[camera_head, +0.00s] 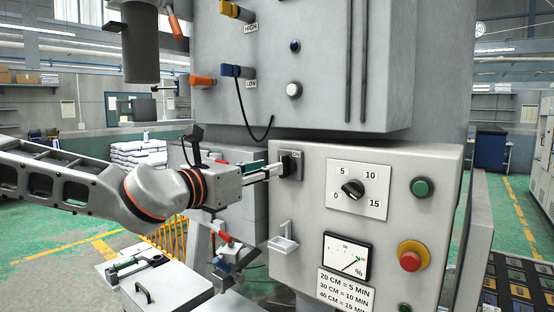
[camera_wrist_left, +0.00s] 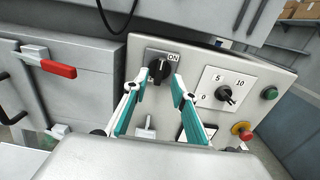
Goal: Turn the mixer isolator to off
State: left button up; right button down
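The mixer isolator (camera_head: 292,166) is a black rotary switch on a dark plate at the upper left of the grey control panel. In the left wrist view its knob (camera_wrist_left: 159,69) shows with the word ON at its upper right. My left gripper (camera_head: 275,171) reaches in from the left with its fingertips at the switch. In the left wrist view the left gripper (camera_wrist_left: 161,78) is open, its two white and teal fingers apart, one on each side of the knob. I cannot tell whether they touch it. My right gripper is not in view.
The panel also has a 0–15 dial (camera_head: 353,188), a green button (camera_head: 422,188), a red stop button (camera_head: 412,256) and a percent gauge (camera_head: 346,257). A small metal bracket (camera_head: 284,240) juts out below the switch. A black cable (camera_head: 252,120) hangs above the gripper.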

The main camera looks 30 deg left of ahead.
aim_at(285, 166)
pick_arm(q)
jog(key=shift+w+d+p, duration=0.15)
jog(key=shift+w, duration=1)
jog(key=shift+w+d+p, duration=0.1)
jog(key=shift+w+p, duration=0.05)
jog(key=shift+w, duration=1)
grip_shut()
